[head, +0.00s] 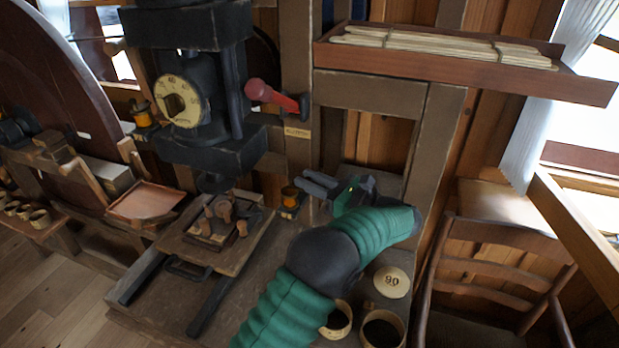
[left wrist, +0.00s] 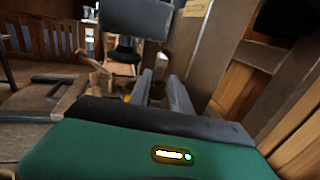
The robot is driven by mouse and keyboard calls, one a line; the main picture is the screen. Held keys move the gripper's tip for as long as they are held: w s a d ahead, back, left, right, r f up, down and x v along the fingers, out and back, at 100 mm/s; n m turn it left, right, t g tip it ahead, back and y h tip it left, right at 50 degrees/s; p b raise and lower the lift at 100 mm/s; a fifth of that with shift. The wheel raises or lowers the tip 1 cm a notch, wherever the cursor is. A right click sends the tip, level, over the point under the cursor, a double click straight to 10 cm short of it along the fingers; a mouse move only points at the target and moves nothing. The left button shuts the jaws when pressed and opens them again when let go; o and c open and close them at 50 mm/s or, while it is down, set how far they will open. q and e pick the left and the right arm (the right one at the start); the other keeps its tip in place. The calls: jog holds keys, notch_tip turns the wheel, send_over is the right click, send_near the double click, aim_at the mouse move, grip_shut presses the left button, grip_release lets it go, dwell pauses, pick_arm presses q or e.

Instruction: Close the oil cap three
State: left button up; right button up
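A small amber oil cup (head: 289,193) on a dark base stands on the bench beside the press; whether its cap is open or shut is too small to tell. A second amber oil cup (head: 144,117) sits higher, at the press's left side. My left gripper (head: 304,181) is just right of the lower cup, its two fingers apart, with nothing seen between them. In the left wrist view the fingers (left wrist: 160,80) also stand apart, and a bit of amber (left wrist: 127,98) shows left of them. No number three is readable on either cup. My right gripper is out of view.
The dark press (head: 200,90) with a round dial and a red-handled lever (head: 275,95) rises behind the bench. A wooden board (head: 215,235) with turned pieces lies left of my gripper. Round containers (head: 382,330) stand near my forearm. A shelf (head: 460,75) overhangs at upper right.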

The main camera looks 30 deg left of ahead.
pick_arm(q)
jog(key=shift+w+a+f, duration=0.1)
jog(key=shift+a+f, duration=0.1)
jog(key=shift+a, duration=0.15)
jog(key=shift+r, duration=0.1)
grip_shut()
